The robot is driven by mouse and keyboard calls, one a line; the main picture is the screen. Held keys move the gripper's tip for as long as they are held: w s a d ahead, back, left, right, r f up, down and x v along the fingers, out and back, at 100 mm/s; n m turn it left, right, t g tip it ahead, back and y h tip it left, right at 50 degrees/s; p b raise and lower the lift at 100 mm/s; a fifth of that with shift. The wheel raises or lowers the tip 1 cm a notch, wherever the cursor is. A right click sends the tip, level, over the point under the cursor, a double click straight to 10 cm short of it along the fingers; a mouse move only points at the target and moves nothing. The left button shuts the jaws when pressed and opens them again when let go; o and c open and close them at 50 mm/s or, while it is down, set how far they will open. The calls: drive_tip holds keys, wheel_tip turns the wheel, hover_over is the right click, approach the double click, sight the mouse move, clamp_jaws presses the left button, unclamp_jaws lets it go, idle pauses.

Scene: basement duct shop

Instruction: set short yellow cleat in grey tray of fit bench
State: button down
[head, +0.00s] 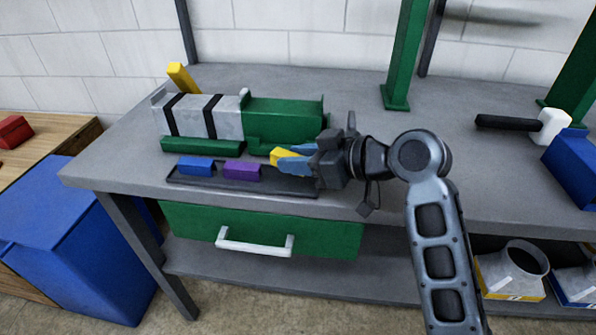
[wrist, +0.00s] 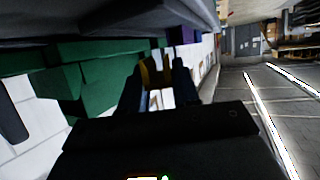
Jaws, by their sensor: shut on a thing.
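The short yellow cleat (head: 279,155) is held between the blue fingertips of my gripper (head: 286,162). In the wrist view the yellow cleat (wrist: 152,72) shows between the fingertips of my gripper (wrist: 160,80). The shallow dark grey tray (head: 265,188) lies along the front of the grey bench. A blue piece (head: 196,165) and a purple piece (head: 242,170) sit in its left and middle parts. My gripper and the cleat are over the tray's right part, near its back edge. I cannot tell whether the cleat touches the tray.
A green and light-grey machine (head: 283,118) with a green front ledge (head: 202,146) stands behind the tray. A yellow upright piece (head: 182,77) is behind it. A black-handled mallet (head: 507,123) and a blue box (head: 573,165) are at the right. The bench's front edge is close to the tray.

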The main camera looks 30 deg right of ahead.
sight(298, 184)
drive_tip(key=shift+f, duration=1.55)
drive_tip(key=shift+f, duration=0.1)
drive_tip(key=shift+f, duration=0.1)
drive_tip(key=c, duration=1.1)
unclamp_jaws()
drive_tip(key=shift+s+d+r, duration=0.15)
drive_tip(key=shift+s+r, duration=0.05)
drive_tip(key=shift+r, duration=0.05)
drive_tip(key=v, duration=1.1)
drive_tip(key=shift+s+r, duration=0.2)
